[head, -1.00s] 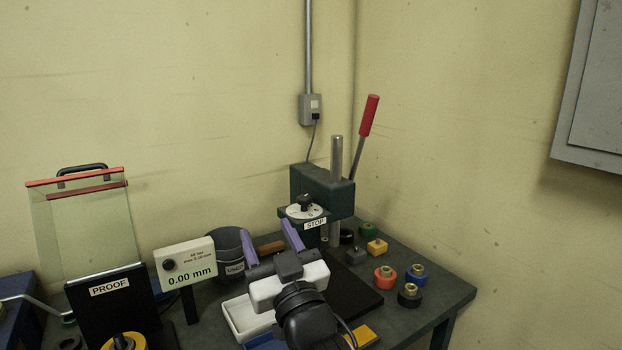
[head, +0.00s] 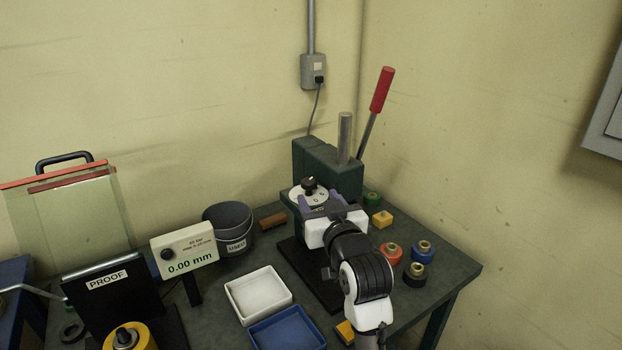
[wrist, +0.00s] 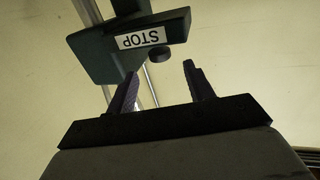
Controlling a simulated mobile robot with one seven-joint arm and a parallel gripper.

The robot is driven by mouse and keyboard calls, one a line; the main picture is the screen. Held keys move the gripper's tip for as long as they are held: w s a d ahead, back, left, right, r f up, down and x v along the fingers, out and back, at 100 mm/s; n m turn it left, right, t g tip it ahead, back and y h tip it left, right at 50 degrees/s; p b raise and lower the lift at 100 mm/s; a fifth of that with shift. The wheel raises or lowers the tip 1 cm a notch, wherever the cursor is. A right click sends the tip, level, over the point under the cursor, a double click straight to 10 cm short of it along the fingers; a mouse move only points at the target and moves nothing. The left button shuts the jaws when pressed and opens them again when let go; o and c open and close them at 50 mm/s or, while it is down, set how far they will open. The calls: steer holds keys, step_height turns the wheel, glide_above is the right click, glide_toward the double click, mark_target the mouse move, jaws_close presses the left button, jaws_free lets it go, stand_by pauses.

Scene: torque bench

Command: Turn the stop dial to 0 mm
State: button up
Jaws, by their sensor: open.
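The stop dial is a white disc with a black knob (head: 309,187) on top of the green press head (head: 335,172), at the back of the bench. The dial's marks are too small to read. My gripper (head: 321,201) is open, its purple fingers reaching toward the front of the press head, just in front of the dial. In the wrist view my gripper (wrist: 160,78) shows two separated fingers with nothing gripped. The upside-down STOP label (wrist: 138,38) is beyond them. The dial face is not visible there. A display (head: 184,250) reads 0.00 mm.
A red-handled lever (head: 382,90) rises behind the press. A grey bucket (head: 229,224), white tray (head: 258,294) and blue tray (head: 288,330) stand left of my arm. Several coloured parts, including a red one (head: 391,254), sit at right. A PROOF stand (head: 107,283) is at left.

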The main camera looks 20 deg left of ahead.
mark_target(311, 187)
steer(key=p+x, duration=0.2)
steer(key=x, duration=0.4)
steer(key=shift+w+a, duration=0.1)
steer(key=shift+w, duration=0.05)
steer(key=shift+c, duration=0.2)
steer(key=c, duration=0.9)
